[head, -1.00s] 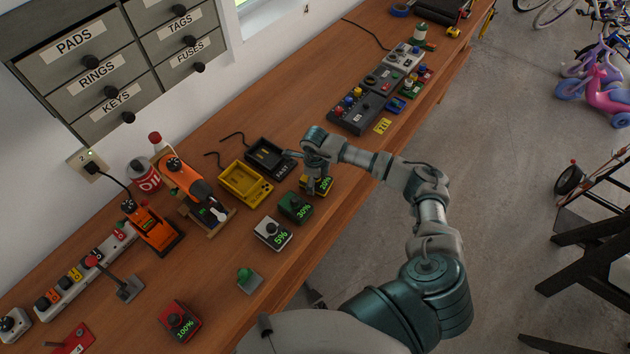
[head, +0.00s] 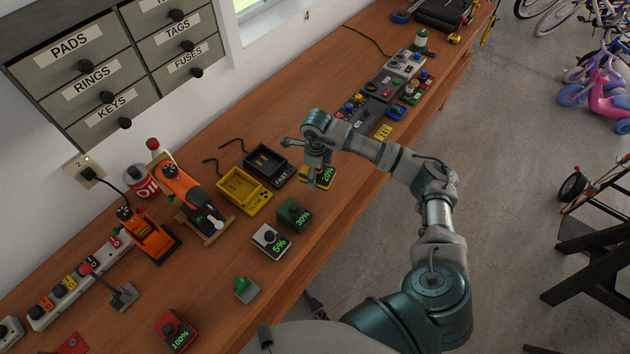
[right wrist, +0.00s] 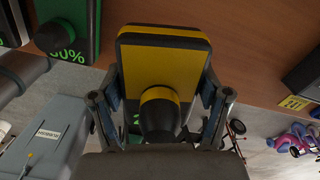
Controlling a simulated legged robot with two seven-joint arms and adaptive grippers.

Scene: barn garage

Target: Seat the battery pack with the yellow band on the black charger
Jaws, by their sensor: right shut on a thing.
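The battery pack with the yellow band (head: 329,176) is black and yellow with a black knob and a green 20% readout. My right gripper (head: 317,177) is shut on it, and it appears to be raised a little off the bench. In the right wrist view the pack (right wrist: 160,65) sits between the two fingers of my right gripper (right wrist: 160,115). The black charger (head: 268,165), marked FAST, lies empty on the bench, left of the held pack and apart from it. My left gripper is not in view.
A yellow charger (head: 244,191) sits beside the black one. A green 30% pack (head: 294,215), a white 5% pack (head: 270,241) and a red 100% pack (head: 176,330) stand along the front. Control boxes (head: 383,86) lie farther back. Bare bench shows beyond the black charger.

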